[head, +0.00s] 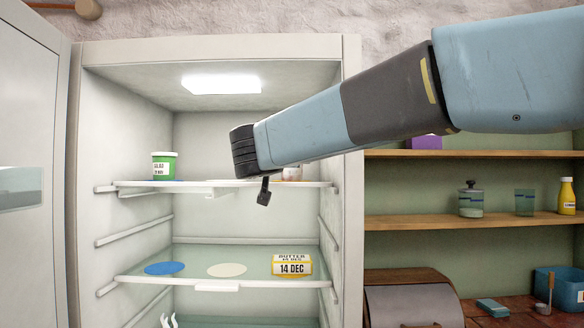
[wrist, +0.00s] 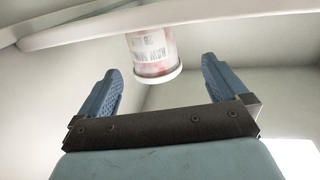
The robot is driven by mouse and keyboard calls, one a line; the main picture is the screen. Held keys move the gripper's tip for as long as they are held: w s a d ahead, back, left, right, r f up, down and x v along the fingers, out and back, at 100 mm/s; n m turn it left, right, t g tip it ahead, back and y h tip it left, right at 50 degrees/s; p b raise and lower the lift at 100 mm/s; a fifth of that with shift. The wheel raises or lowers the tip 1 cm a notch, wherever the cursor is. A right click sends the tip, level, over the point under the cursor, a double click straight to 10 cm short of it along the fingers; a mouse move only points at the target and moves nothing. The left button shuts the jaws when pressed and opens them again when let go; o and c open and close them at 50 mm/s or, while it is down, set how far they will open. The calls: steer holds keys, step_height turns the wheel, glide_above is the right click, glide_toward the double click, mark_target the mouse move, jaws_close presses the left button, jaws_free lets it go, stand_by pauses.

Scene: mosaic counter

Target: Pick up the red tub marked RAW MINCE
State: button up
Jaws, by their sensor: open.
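The RAW MINCE tub (wrist: 152,50) shows in the wrist view, upside down in the picture. It is pinkish red with a pale rim and a white label; the lettering is blurred. My gripper (wrist: 160,66) is open, its two blue fingers spread to either side of the tub's place in the picture. The tub looks beyond the fingertips, and I see no contact. In the head view a small part of a pale, reddish tub (head: 293,173) shows on the upper fridge shelf (head: 225,188), mostly hidden behind my arm. My fingers are hidden there.
A green tub (head: 164,166) stands at the left of the upper shelf. On the lower shelf (head: 215,283) are a blue disc (head: 164,268), a cream disc (head: 226,270) and a butter pack (head: 292,266). The fridge door (head: 28,170) stands open at the left.

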steer(key=shift+d+x, duration=0.15)
steer(key=shift+x, duration=1.75)
steer(key=shift+d+x, duration=0.15)
steer(key=shift+x, duration=1.7)
steer(key=shift+s, duration=0.1)
steer(key=c, duration=1.1)
